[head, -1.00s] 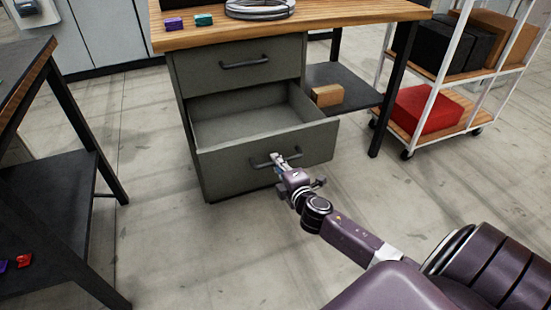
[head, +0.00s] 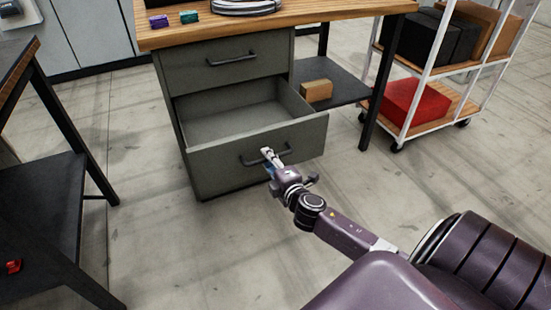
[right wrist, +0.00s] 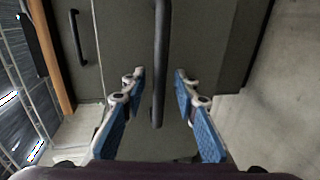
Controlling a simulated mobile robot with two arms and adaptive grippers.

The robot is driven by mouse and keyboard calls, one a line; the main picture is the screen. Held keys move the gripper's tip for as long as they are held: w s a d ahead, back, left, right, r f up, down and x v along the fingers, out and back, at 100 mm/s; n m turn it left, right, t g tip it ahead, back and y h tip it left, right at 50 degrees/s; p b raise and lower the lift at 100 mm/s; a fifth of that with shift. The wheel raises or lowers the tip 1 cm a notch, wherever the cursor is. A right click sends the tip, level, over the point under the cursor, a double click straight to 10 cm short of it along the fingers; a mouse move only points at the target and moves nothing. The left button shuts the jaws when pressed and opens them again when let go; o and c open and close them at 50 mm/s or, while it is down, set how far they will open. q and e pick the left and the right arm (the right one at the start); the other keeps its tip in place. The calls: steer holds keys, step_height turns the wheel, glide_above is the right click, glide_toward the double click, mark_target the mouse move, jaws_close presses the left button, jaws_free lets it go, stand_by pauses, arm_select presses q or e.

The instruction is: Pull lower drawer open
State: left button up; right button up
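The lower drawer (head: 215,162) of the grey cabinet stands pulled out, its inside visible and bare. Its dark bar handle (head: 250,161) is on the front panel. The upper drawer (head: 190,72) is closed. My right gripper (head: 268,154) is at the lower handle in the head view. In the right wrist view, my right gripper's fingers (right wrist: 160,80) are open, one on each side of the handle bar (right wrist: 160,40), with a gap on both sides. My left gripper is not in view.
The cabinet sits under a wooden-topped workbench (head: 300,28). A dark table (head: 50,190) stands at the left. A white-framed cart (head: 435,120) with a red box (head: 412,100) stands at the right. The floor in front of the drawer is clear.

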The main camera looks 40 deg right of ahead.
steer(key=v, duration=1.1)
steer(key=shift+s, duration=0.1)
